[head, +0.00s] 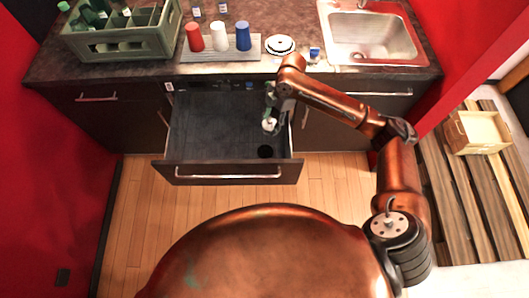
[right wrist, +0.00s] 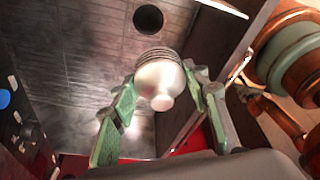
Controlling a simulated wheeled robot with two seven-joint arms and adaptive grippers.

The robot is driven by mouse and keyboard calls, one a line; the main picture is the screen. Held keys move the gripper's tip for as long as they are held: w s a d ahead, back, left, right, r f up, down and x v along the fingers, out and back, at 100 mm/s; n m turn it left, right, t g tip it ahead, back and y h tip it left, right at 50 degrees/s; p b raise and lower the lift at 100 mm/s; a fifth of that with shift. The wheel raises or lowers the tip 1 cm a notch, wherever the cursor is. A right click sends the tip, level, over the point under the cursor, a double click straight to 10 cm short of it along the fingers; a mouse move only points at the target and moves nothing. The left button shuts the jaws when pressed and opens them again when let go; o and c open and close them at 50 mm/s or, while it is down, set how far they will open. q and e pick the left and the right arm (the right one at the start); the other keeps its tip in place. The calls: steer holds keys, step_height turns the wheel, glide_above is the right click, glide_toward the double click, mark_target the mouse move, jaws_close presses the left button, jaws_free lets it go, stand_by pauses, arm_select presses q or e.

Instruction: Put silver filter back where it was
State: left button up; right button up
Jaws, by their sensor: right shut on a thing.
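The silver filter (right wrist: 160,78), a rounded pale metal piece with a ribbed rim and a small knob, sits between the green fingers of my right gripper (right wrist: 158,90). The fingers are shut on its sides. In the head view the filter (head: 269,125) shows as a small light spot below my right gripper (head: 269,114), over the right part of the open drawer (head: 190,168). A round dark hole (head: 265,152) lies in the drawer floor near the front right corner. It also shows in the right wrist view (right wrist: 148,19), apart from the filter. My left gripper is out of view.
The drawer's right wall is close to my right gripper. On the counter stand a green bottle crate (head: 125,42), a tray with red, white and blue cups (head: 221,48), a white round plate (head: 281,44) and a sink (head: 368,37). The drawer's left side is clear.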

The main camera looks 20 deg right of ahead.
steer(key=f+n+b, duration=0.2)
steer(key=f+n, duration=0.1)
steer(key=f, duration=0.3)
steer(key=w+a+f+n+g+h+b, duration=0.1)
steer(key=f+n+b, duration=0.1)
steer(key=f, duration=0.4)
steer(key=f+n+g+b, duration=0.1)
steer(key=f+n+b, duration=0.2)
steer(key=f, duration=0.3)
steer(key=shift+w+a+n+h, duration=0.15)
steer(key=shift+a+n+h, duration=0.2)
steer(key=shift+n, duration=0.55)
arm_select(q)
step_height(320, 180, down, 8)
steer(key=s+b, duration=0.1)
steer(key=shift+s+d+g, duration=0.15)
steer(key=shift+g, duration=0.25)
arm_select(e)
steer(key=shift+f, duration=2)
steer(key=shift+f, duration=0.2)
steer(key=o, duration=1.2)
steer(key=shift+d, duration=0.1)
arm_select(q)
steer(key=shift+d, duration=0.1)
arm_select(e)
steer(key=shift+r, duration=0.1)
